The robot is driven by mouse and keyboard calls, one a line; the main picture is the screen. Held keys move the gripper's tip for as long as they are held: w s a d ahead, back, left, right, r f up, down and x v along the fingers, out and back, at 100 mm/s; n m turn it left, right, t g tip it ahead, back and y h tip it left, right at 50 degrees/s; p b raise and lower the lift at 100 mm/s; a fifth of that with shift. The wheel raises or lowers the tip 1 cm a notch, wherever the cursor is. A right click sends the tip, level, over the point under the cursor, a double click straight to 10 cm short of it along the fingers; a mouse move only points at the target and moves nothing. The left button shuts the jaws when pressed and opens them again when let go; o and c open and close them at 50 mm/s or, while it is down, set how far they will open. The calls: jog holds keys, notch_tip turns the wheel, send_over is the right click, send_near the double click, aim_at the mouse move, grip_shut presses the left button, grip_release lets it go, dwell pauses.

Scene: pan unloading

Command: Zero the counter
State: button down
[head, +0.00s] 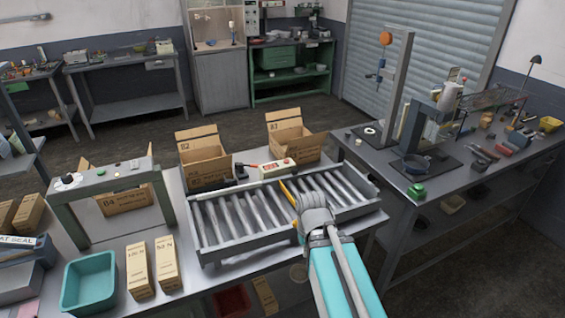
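The counter (277,168) is a small cream box with a red display and a red part at its right end. It sits at the far edge of the roller conveyor (225,247). The digits are too small to read. My gripper (288,193) reaches over the rollers from the front right, just in front of the counter. A yellow finger points up toward the counter's right end. I cannot tell whether it touches. The grey wrist hides most of the gripper, so its opening does not show.
Open cartons (205,160) and (297,143) stand behind the conveyor. A grey-green frame (108,181) stands at left. A teal bin (88,284) and two slim cartons (153,266) are at front left. A cluttered bench (420,195) is at right.

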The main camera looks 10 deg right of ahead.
dwell(0.6)
jog(key=shift+r, duration=0.1)
notch_tip(320, 180, up, 7)
jog(key=p, duration=0.6)
jog(key=shift+w+f+p, duration=0.2)
jog(key=shift+p, duration=0.2)
jog(key=shift+s, duration=0.1)
